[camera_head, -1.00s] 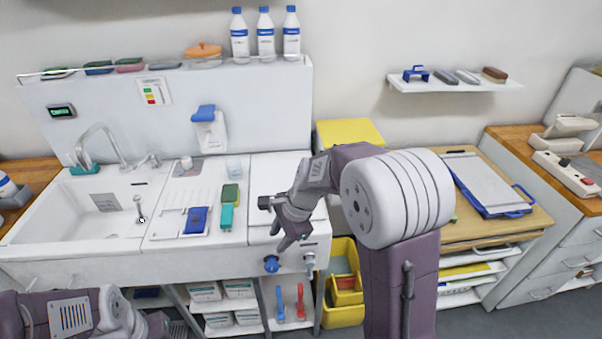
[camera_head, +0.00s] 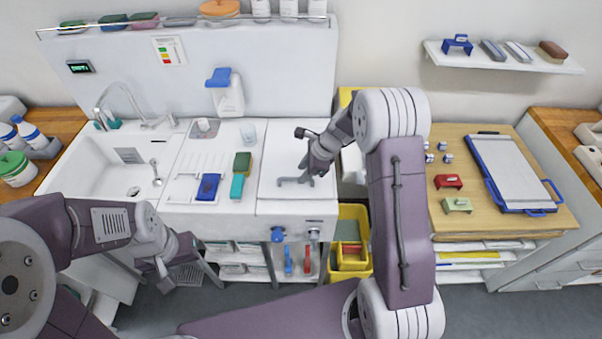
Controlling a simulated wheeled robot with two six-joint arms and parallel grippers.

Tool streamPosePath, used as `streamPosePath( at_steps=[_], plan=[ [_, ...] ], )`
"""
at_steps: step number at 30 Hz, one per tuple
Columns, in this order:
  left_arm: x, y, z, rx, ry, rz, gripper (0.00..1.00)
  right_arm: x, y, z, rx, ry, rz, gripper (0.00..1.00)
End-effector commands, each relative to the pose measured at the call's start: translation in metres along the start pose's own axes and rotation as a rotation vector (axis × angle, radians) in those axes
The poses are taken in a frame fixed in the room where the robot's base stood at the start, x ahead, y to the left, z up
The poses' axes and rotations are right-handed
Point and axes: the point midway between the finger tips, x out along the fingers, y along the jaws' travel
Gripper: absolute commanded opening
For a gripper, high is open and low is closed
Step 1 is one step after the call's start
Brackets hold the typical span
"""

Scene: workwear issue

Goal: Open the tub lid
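The tub lid appears to be the flat white panel (camera_head: 275,202) at the right of the sink unit. It looks shut and level with the drainer. My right gripper (camera_head: 297,178) is over this panel, pointing to the left and down. A small grey bar shape at its tips may be fingers or a handle; I cannot tell which, nor whether it touches the panel. My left gripper (camera_head: 163,276) is low in front of the sink unit, away from the lid, its fingers too small to read.
The sink (camera_head: 115,185) and drainer, with a blue sponge (camera_head: 208,187) and teal brush (camera_head: 237,187), lie left of the lid. A dispenser bottle (camera_head: 228,95) hangs behind. Yellow bins (camera_head: 354,215) stand below right.

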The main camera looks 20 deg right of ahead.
Motion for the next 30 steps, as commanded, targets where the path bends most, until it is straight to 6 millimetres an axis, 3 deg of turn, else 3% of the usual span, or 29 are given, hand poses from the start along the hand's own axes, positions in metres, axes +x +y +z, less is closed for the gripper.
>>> streamPosePath(
  at_steps=[6, 13, 14, 17, 18, 30],
  plan=[
    [-0.001, 0.0, 0.0, 0.0, 0.0, 0.0, 0.36, 0.023, 0.0, 0.0, 0.0, 0.0, -0.001, 0.34],
    [-0.001, 0.0, 0.0, 0.0, 0.0, 0.0, 0.36, 0.025, 0.0, 0.0, 0.0, 0.0, -0.001, 0.34],
    [-0.001, 0.0, 0.0, 0.0, 0.0, 0.0, 0.36, 0.025, 0.0, 0.0, -0.001, 0.0, -0.001, 0.32],
    [-0.001, 0.0, 0.0, 0.0, 0.0, 0.0, 0.36, 0.024, 0.0, 0.0, -0.001, 0.0, -0.001, 0.04],
    [-0.001, 0.0, 0.0, 0.0, 0.0, 0.0, 0.36, 0.024, 0.0, 0.0, -0.001, 0.0, -0.001, 0.0],
    [-0.001, 0.0, 0.0, 0.0, 0.0, 0.0, 0.36, 0.024, 0.0, 0.001, -0.001, -0.001, 0.0, 0.0]
  ],
)
